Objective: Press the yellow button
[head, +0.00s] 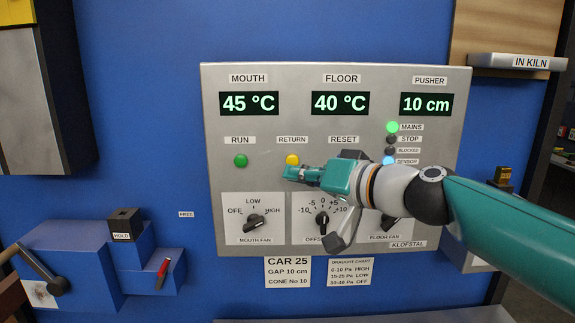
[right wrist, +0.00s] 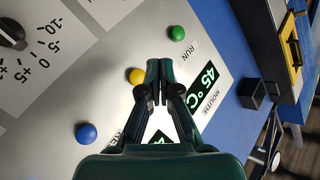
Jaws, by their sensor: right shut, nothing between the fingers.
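The yellow button (head: 292,160) sits on the grey control panel (head: 220,110), under the RETURN label. In the right wrist view the yellow button (right wrist: 134,75) shows just left of my fingertips. My right gripper (head: 287,173) reaches in from the right, its fingertips just below the yellow button in the head view. The fingers (right wrist: 160,68) are closed together with nothing between them. In the wrist view the whole button face shows beside the fingers, and I cannot tell the gap between fingertips and panel. My left gripper is not in view.
A green RUN button (head: 240,160) is to the left. A blue button (right wrist: 86,133) shows in the wrist view; my gripper hides it in the head view. Below are the mouth fan knob (head: 254,222) and offset knob (head: 321,219). A blue box (head: 75,250) with levers juts out lower left.

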